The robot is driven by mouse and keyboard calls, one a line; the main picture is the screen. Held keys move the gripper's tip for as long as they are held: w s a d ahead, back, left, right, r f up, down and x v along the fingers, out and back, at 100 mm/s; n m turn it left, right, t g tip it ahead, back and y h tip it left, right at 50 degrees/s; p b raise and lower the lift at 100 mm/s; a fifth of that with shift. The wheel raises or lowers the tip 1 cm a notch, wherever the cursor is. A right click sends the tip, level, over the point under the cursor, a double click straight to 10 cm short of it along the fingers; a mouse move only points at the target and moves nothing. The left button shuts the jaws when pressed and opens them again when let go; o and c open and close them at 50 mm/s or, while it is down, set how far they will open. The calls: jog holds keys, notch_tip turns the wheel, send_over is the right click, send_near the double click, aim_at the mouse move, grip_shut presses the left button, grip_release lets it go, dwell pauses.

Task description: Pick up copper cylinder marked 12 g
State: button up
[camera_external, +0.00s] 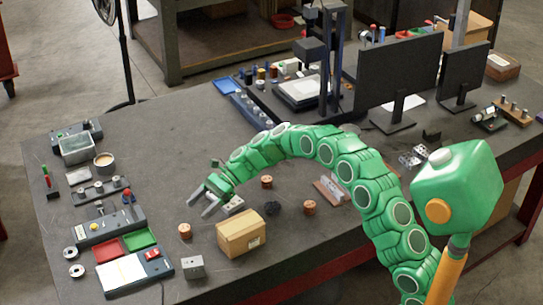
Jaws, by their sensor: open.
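Three small copper cylinders stand on the dark workbench: one at the front left (185,230), one near the middle (266,182) and one to the right (309,207). Any mark on them is too small to read, so I cannot tell which is 12 g. My gripper (201,205), at the end of my green arm, is open and appears empty. It is above the bench, up and to the right of the front left cylinder and left of the other two.
A cardboard box (241,234) sits between the front left and right cylinders. A dark lump (272,208) lies near the right one. A grey block (193,267) stands at the front. Red (109,250) and green (139,239) trays lie left.

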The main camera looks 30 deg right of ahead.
aim_at(188, 226)
notch_tip(188, 226, down, 4)
jog(key=shift+s+a+r, duration=0.1)
jog(key=shift+r, duration=0.15)
jog(key=shift+r+x, duration=0.15)
jog(key=shift+x, duration=1.75)
jog(key=shift+r+x, duration=0.1)
jog(key=shift+x, duration=1.8)
jog(key=shift+a, duration=0.15)
jog(key=shift+c, duration=0.3)
jog(key=c, duration=1.3)
jog(key=shift+o, duration=0.2)
